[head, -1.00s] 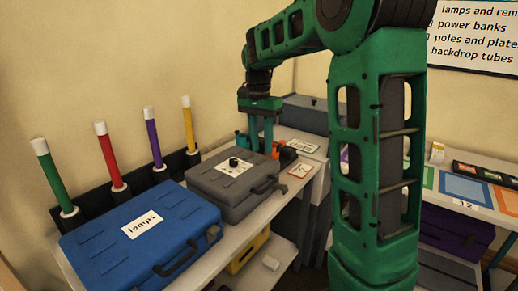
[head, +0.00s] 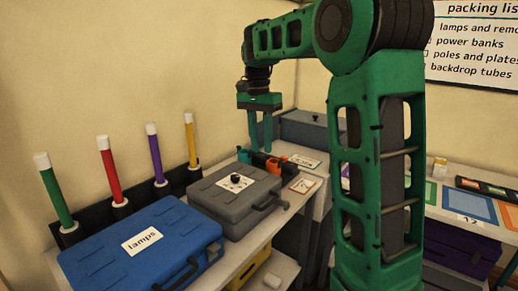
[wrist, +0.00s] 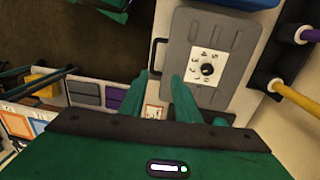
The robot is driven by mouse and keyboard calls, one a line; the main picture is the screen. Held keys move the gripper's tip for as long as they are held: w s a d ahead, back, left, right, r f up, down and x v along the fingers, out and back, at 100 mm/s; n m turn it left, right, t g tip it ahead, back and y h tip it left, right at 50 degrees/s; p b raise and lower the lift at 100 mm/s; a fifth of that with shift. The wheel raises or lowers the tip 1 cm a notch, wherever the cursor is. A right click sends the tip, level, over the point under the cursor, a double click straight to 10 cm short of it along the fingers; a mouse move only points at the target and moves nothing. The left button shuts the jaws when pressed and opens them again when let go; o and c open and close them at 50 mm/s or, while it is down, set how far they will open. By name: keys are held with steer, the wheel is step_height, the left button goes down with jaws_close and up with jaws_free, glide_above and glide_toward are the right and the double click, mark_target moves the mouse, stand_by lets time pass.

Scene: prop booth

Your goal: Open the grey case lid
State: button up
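The grey case (head: 222,208) lies flat on the white bench with its lid closed. Its handle faces the front right, and a white label with a black knob (head: 236,178) sits on the lid. In the wrist view the grey case (wrist: 222,35) fills the upper middle, with the knob (wrist: 207,69) near the fingers. My gripper (head: 260,148) points down, behind and right of the case in the head view, above the bench. Its two fingers (wrist: 158,100) are apart with nothing between them.
A blue case (head: 110,252) labelled lamps stands left of the grey one. Upright coloured tubes (head: 110,170) line the wall behind. Small orange and teal items (head: 272,162) lie just beyond the grey case, and a dark grey box (head: 305,130) stands farther back.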

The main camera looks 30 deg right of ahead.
steer(key=shift+w+a+r, duration=0.1)
steer(key=shift+w+r, duration=0.15)
steer(key=shift+r, duration=1)
steer(key=shift+w+a+r, duration=0.1)
steer(key=shift+w+r, duration=0.1)
steer(key=shift+r, duration=1.05)
